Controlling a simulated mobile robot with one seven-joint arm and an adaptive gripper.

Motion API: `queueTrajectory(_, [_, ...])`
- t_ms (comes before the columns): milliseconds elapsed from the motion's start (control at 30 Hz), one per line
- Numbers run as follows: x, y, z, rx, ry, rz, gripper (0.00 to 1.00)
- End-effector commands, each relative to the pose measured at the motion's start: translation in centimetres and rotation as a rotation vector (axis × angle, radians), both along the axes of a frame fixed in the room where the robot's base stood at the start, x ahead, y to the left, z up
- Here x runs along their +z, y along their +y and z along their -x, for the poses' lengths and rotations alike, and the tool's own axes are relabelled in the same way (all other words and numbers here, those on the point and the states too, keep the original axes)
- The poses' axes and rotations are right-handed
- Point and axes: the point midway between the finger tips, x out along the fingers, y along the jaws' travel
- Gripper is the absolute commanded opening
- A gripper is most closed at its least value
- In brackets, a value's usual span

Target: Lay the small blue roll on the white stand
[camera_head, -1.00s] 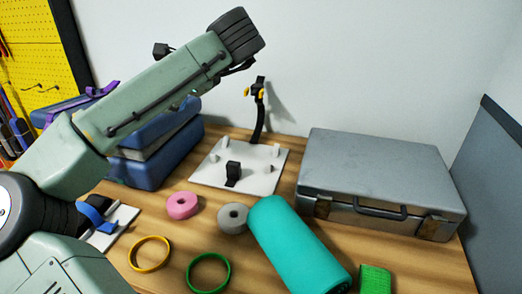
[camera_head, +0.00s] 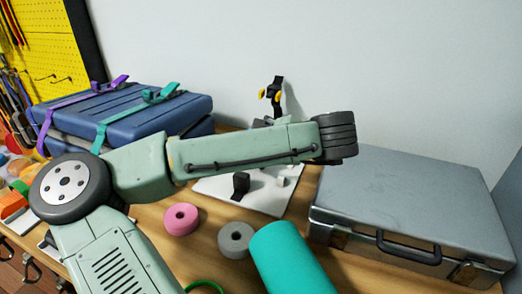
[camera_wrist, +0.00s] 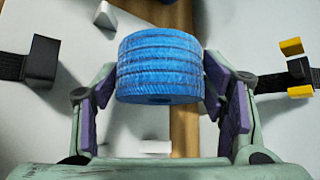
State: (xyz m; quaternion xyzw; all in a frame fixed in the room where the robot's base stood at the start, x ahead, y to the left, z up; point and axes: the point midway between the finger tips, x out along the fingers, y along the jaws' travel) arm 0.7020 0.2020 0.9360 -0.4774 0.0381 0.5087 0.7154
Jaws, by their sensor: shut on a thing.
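The white stand (camera_head: 262,200), a flat plate with short pegs and a black strap (camera_head: 240,186), is on the table and partly covered by my arm in the head view. In the wrist view, its white surface (camera_wrist: 120,125) shows beneath and left of the roll. The roll appears above it, but the height is unclear. My gripper and the roll are hidden in the head view.
A pink roll (camera_head: 181,219), a grey roll (camera_head: 236,240) and a large teal roll (camera_head: 290,262) lie in front of the stand. A grey case (camera_head: 415,200) is to the right, and strapped blue cases (camera_head: 150,112) are to the left. A yellow-tipped black strap (camera_head: 275,97) rises behind.

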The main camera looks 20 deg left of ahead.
Motion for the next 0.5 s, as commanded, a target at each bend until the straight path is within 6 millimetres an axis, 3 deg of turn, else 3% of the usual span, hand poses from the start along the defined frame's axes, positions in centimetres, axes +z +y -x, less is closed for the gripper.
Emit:
queueTrajectory(167, [-2.1,0.0,0.0,0.001,0.001,0.0,0.33])
queueTrajectory(467, [-2.4,0.0,0.0,0.001,-0.001,0.0,0.33])
queueTrajectory(500, [-2.5,0.0,0.0,0.001,0.001,0.0,0.66])
